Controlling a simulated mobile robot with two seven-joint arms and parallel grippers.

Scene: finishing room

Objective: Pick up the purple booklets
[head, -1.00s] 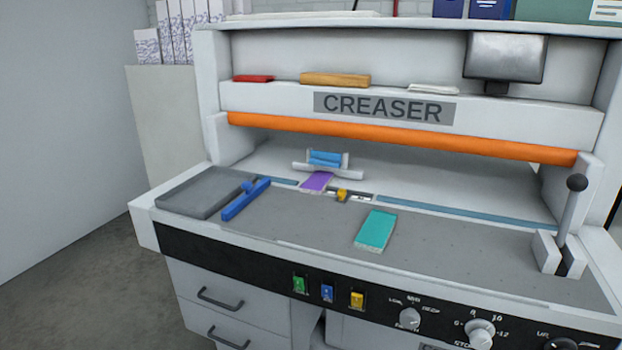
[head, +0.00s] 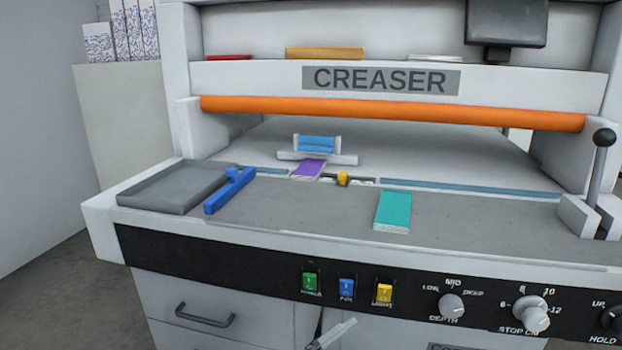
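A small purple booklet stack (head: 308,168) lies on the creaser's bed, left of the middle in the head view. Its far edge lies against a white holder (head: 317,156) with blue rolls (head: 317,143) on it. I cannot tell how many booklets are in the stack.
A teal booklet stack (head: 392,210) lies on the grey bed nearer the front. A blue bar (head: 230,190) lies beside a grey tray (head: 165,192) at the left. A yellow clip (head: 343,179) sits right of the purple stack. A lever (head: 599,175) stands at the right. The orange bar (head: 390,114) spans above.

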